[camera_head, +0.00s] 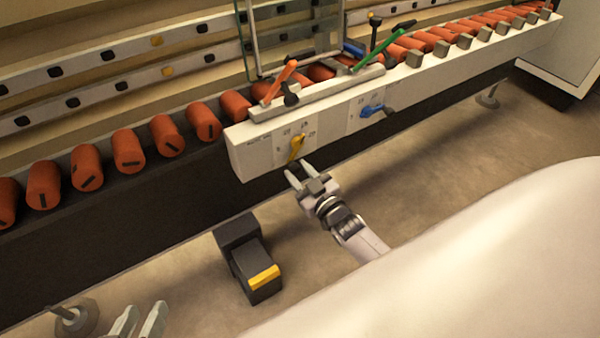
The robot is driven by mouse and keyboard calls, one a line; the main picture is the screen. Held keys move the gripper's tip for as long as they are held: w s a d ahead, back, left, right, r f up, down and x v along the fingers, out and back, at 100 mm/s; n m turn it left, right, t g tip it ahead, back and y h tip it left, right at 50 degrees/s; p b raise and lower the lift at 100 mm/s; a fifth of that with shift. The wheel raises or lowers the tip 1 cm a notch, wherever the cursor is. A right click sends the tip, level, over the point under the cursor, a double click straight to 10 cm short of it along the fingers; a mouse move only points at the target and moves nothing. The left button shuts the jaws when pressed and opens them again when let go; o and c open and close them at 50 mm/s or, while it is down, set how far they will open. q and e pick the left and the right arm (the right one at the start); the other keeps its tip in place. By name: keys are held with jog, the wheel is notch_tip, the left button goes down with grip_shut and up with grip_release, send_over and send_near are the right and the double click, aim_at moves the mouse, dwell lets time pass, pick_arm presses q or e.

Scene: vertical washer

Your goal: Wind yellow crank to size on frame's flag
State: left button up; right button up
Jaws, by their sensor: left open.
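The yellow crank (296,149) is on the front of the white panel (258,158), with small size marks around it. Its long part slants down to the left, and a dark knob shows at its lower end. My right gripper (299,173) is just below the crank, its fingers apart, with the tips close to the knob. I cannot tell whether they hold it. My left gripper (139,320) is open and empty at the bottom left, far from the panel. A glass-paned frame (247,45) stands behind the panel. I cannot make out a flag or a size on it.
A blue crank (372,111) sits right of the yellow one. Orange (278,82) and green (379,50) levers stand above the panel. Red rollers (128,150) line the conveyor. A dark pedal box with a yellow edge (264,276) stands on the floor. Bare floor lies around it.

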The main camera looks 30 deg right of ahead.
pick_arm(q)
jog(key=shift+w, duration=0.1)
pick_arm(e)
jog(key=shift+o, duration=0.6)
pick_arm(q)
jog(key=shift+r, duration=0.1)
pick_arm(e)
jog(key=shift+s, duration=0.3)
pick_arm(q)
jog(key=shift+s+a+r+y+p, duration=0.1)
jog(key=shift+s+a+y+p, duration=0.15)
jog(key=shift+a+p, duration=0.3)
jog(key=shift+s+a+r+y+p, duration=0.15)
jog(key=shift+a+y+p, duration=0.25)
jog(key=shift+p, duration=0.25)
pick_arm(e)
jog(key=s, duration=0.6)
jog(key=shift+s+d, duration=0.3)
